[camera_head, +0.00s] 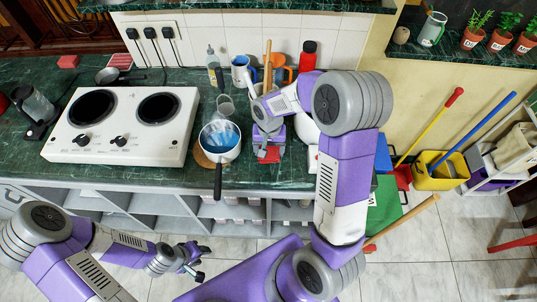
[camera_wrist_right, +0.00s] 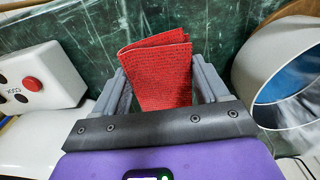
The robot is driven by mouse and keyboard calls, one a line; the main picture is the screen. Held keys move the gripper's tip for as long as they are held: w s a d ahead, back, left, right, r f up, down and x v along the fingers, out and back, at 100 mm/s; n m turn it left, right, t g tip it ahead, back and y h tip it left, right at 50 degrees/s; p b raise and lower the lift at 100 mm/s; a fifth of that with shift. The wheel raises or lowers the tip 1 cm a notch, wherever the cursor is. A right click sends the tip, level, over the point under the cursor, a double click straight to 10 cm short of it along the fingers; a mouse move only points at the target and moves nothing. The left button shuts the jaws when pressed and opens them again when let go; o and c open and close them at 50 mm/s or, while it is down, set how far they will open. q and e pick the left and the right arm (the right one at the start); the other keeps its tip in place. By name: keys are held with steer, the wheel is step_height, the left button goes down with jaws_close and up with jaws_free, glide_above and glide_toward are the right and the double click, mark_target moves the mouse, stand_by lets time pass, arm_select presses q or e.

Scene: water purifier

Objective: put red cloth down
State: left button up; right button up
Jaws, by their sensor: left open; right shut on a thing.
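The red cloth (camera_head: 270,156) is folded and sits between the fingers of my right gripper (camera_head: 267,149), low over the green counter (camera_head: 180,177) near its front edge. In the right wrist view the cloth (camera_wrist_right: 162,68) stands up between the two grey fingers, with the dark green marble behind it. My right gripper is shut on it. I cannot tell whether the cloth touches the counter. My left gripper (camera_head: 193,262) is open and empty, low in front of the counter and away from the cloth.
A pot of water (camera_head: 220,140) with a dark handle stands just left of my right gripper. It also shows in the right wrist view (camera_wrist_right: 285,75). A white box with a red button (camera_wrist_right: 35,82) is on the other side. A white stove (camera_head: 122,125) stands further left.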

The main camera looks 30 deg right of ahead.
mark_target(269, 155)
step_height(269, 155, down, 3)
steer(key=shift+f+b, duration=0.2)
steer(key=shift+b, duration=0.2)
steer(key=shift+f, duration=0.15)
steer(key=shift+f, duration=0.2)
steer(key=o, duration=1)
steer(key=shift+r, duration=0.1)
steer(key=shift+r, duration=0.1)
